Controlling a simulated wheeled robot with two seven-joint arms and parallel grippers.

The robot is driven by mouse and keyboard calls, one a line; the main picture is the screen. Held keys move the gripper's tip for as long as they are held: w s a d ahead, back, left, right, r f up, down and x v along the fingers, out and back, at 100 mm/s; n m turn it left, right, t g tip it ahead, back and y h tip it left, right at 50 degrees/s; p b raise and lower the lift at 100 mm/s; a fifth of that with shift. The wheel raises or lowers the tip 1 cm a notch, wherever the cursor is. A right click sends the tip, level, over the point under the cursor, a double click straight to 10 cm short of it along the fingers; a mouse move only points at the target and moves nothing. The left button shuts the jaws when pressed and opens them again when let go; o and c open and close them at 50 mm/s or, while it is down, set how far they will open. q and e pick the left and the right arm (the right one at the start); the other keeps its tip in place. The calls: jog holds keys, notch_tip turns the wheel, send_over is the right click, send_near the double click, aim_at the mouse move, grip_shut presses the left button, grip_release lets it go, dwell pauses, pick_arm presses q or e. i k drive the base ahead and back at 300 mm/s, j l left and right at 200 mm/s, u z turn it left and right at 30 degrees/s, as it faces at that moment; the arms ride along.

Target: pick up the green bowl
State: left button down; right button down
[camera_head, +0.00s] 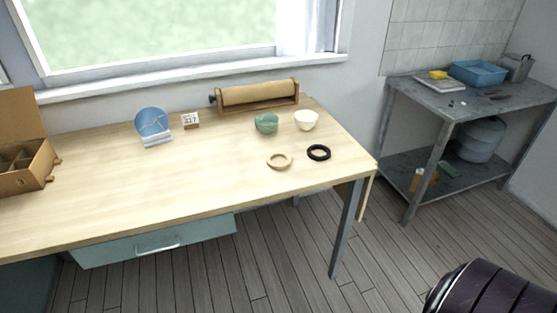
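The green bowl (266,123) stands upright on the wooden table (180,185), near its back right part. It is small, and I cannot see whether it holds anything. A cream bowl (306,120) stands just to its right, with a narrow gap between them. Neither of my grippers is in view.
A paper roll holder (257,96) stands behind the green bowl. A tan ring (279,161) and a black ring (318,152) lie in front. A date block (190,120), a blue plate on a stand (152,121) and a brown box (27,170) are left. The table's middle is clear.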

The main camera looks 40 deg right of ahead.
aim_at(267, 123)
jog(key=l+z, duration=0.1)
jog(key=z, duration=0.25)
jog(key=l+z, duration=0.1)
jog(key=z, duration=0.2)
jog(key=i+j, duration=0.05)
